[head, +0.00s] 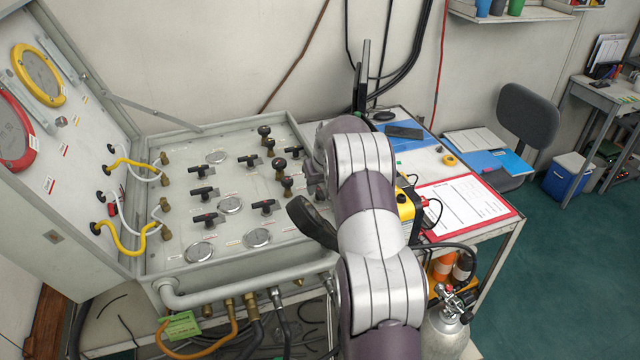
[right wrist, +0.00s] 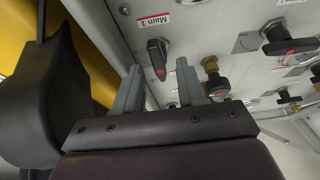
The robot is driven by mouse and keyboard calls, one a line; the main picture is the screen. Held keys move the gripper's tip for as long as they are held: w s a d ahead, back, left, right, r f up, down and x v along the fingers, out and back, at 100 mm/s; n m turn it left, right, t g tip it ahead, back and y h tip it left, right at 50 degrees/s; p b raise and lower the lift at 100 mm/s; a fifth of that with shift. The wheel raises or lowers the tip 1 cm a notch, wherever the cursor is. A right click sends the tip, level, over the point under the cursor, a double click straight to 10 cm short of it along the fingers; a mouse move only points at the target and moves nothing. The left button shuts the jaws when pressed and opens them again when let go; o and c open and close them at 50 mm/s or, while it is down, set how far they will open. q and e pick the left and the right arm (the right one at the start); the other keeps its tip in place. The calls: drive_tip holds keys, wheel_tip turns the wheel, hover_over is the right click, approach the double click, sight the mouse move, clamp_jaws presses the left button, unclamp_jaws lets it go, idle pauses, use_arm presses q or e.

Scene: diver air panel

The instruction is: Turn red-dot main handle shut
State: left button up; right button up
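In the right wrist view a black handle with a red dot (right wrist: 158,58) sits on the grey panel beside a "Main 1" label (right wrist: 154,21). Its bar points roughly up and down in that picture. My right gripper (right wrist: 160,68) is open, with its two grey fingers apart and the handle showing beyond and between their tips. I cannot tell whether either finger touches it. In the head view my right arm covers this part of the panel and the fingers are hidden. My left gripper is not in view.
Another red-dot handle (right wrist: 291,45) and a brass-based knob (right wrist: 216,84) are close by on the right in the wrist view. The open panel case (head: 215,147) holds several handles and gauges. A yellow-black device (head: 405,208) stands right of my arm, near a red clipboard (head: 466,205).

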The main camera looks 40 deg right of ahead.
clamp_jaws()
